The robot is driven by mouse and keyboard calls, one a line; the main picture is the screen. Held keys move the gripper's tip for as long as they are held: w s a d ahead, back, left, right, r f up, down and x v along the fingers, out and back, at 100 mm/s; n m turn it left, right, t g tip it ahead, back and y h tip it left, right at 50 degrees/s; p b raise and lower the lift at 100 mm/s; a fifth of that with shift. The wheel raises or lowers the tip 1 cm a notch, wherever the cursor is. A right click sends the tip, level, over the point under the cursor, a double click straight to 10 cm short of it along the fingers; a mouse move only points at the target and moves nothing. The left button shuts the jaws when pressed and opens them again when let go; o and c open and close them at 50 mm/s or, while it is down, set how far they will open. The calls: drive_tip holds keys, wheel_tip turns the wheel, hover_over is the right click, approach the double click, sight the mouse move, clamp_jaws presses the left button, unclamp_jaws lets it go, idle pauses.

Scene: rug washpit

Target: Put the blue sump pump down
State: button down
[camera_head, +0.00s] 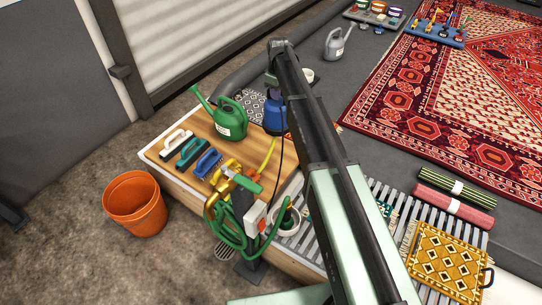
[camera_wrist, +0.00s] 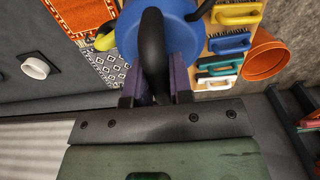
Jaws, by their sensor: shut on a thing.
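The blue sump pump (camera_head: 273,115) shows in the head view between the green watering can and my arm, which hides part of it. In the wrist view the pump's round blue body (camera_wrist: 185,22) lies just beyond my fingers, with its black handle (camera_wrist: 153,35) between them. My gripper (camera_wrist: 155,65) is shut on that handle. In the head view the gripper is small and mostly hidden by my arm. The pump looks upright over the far end of the wooden bench top (camera_head: 176,172). I cannot tell whether its base touches anything.
A green watering can (camera_head: 230,120) stands close left of the pump. Several brushes (camera_head: 208,162) lie on the bench, with a green hose (camera_head: 232,232) in front. An orange bucket (camera_head: 135,203) is on the floor. A black-and-white patterned mat (camera_head: 257,102) lies behind the pump.

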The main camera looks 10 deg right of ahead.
sight(278, 108)
wheel_tip(278, 108, down, 20)
drive_tip(key=b, duration=2)
drive_tip(key=shift+f, duration=0.15)
drive_tip(key=c, duration=1)
unclamp_jaws()
drive_tip(key=shift+s, duration=0.1)
wheel_tip(278, 108, up, 13)
drive_tip(key=p, duration=1.2)
drive_tip(key=shift+f, duration=0.1)
drive_tip(key=s+m, duration=0.3)
drive_tip(key=s, duration=0.9)
drive_tip(key=s+m, duration=0.3)
drive_tip(key=s, duration=0.9)
drive_tip(key=s+m, duration=0.3)
drive_tip(key=s, duration=0.9)
drive_tip(key=shift+s+f, duration=0.15)
drive_tip(key=shift+f, duration=0.05)
